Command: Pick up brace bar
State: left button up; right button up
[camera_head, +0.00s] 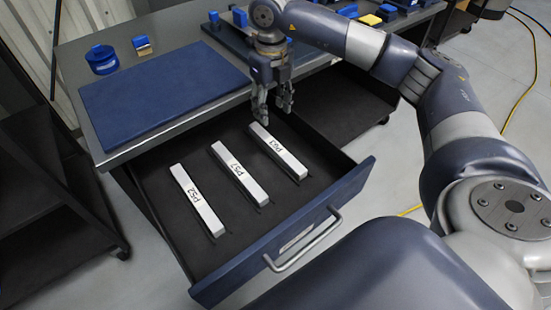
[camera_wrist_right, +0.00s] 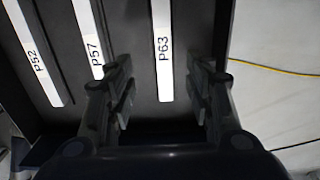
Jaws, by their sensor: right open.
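Three light grey bars lie apart, side by side, in an open drawer. They are marked P52 (camera_head: 198,200), P57 (camera_head: 239,174) and P63 (camera_head: 277,152), from left to right in the head view. My right gripper (camera_head: 272,112) is open and empty, pointing down above the far end of the P63 bar. In the right wrist view, the P63 bar (camera_wrist_right: 162,60) runs between the open fingers (camera_wrist_right: 160,105). There the P57 bar (camera_wrist_right: 90,45) is left of the fingers and the P52 bar (camera_wrist_right: 35,55) is farther left. My left gripper is not in view.
The open drawer (camera_head: 262,262) has a blue front with a metal handle. Above it is a workbench with a blue mat (camera_head: 165,92), a blue round container (camera_head: 101,60) and small blue blocks. A dark shelf unit (camera_head: 50,190) stands at left. A yellow cable (camera_wrist_right: 275,70) lies on the floor.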

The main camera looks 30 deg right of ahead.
notch_tip(320, 180, down, 3)
jog(key=b, duration=0.1)
send_over(275, 145)
jog(key=f, duration=0.3)
jog(key=f+b, duration=0.1)
jog(key=f, duration=0.1)
jog(key=shift+w+a, duration=0.15)
jog(key=shift+a, duration=0.1)
jog(key=f, duration=0.5)
jog(key=shift+d+f, duration=0.15)
jog(key=shift+d, duration=0.15)
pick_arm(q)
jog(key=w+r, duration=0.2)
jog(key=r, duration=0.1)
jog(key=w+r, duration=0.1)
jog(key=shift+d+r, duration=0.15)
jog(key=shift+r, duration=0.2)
pick_arm(e)
grip_shut()
